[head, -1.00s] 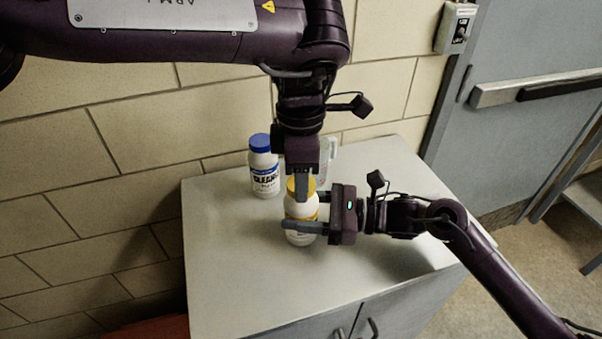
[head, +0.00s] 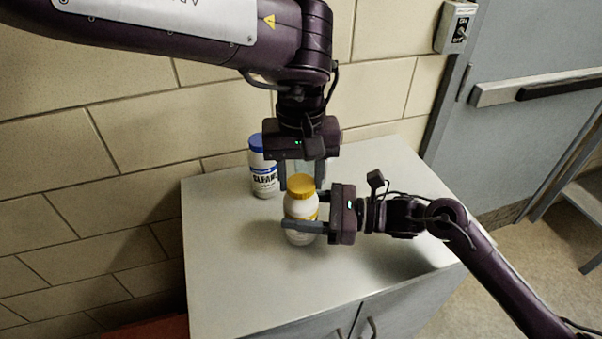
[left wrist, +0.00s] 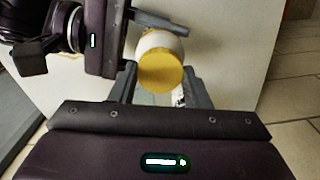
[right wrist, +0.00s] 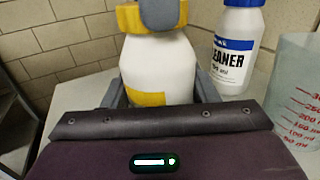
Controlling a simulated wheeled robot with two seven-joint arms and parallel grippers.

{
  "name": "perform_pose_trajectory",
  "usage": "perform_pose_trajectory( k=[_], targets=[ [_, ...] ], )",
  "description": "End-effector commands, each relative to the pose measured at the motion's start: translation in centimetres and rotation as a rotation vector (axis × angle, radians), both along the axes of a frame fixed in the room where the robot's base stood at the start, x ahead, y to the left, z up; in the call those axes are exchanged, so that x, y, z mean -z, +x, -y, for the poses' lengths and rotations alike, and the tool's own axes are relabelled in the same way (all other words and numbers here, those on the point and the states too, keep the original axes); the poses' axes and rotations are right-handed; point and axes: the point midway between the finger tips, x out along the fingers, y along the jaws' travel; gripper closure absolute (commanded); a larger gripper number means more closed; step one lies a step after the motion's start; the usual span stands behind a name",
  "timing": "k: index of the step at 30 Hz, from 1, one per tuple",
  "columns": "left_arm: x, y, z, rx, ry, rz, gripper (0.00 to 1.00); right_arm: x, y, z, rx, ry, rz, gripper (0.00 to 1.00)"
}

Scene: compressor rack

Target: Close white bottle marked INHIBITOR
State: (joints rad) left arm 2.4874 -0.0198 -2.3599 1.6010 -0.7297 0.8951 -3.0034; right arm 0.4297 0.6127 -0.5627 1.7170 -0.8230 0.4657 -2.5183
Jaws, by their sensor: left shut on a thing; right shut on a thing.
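The white bottle (head: 300,212) with a yellow cap (head: 300,184) stands upright on the cabinet top. A yellow label patch shows on it in the right wrist view (right wrist: 147,98); no INHIBITOR lettering is readable. My left gripper (head: 301,180) points down from above, its fingers on either side of the cap and shut on it. In the left wrist view the cap (left wrist: 160,73) sits between those fingers. The cap is on the bottle's neck; its threads are hidden. My right gripper (head: 305,212) comes in level from the right and is shut around the bottle's body.
A white cleaner bottle (head: 264,178) with a blue cap stands behind and to the left, also in the right wrist view (right wrist: 238,45). A clear measuring beaker (right wrist: 298,95) stands close by. The cabinet top (head: 235,285) is clear at the front; a wall is behind.

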Motion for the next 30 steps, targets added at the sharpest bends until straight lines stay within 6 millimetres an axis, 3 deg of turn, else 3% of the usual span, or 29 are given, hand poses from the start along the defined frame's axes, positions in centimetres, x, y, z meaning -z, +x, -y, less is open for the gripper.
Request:
perform_pose_trajectory(
  k=[1,6,14,24,30],
  targets=[
    [-0.1,0.1,0.0,-0.001,-0.002,0.003,0.54,0.1,-0.1,0.0,-0.002,-0.001,-0.001,1.0],
    [0.0,0.1,0.0,-0.002,-0.002,0.002,0.35,0.1,-0.1,0.0,-0.002,-0.001,-0.001,1.0],
    [-0.2,0.0,0.0,-0.003,-0.001,0.002,0.35,0.1,0.0,0.0,-0.001,-0.001,-0.001,1.0],
    [-4.1,0.1,0.0,-0.004,0.0,0.003,0.35,0.1,0.0,0.0,0.0,-0.001,-0.001,1.0],
    [-4.5,0.0,0.0,-0.003,0.0,0.0,0.35,0.1,0.0,0.0,0.0,-0.001,-0.001,1.0]
  ],
)
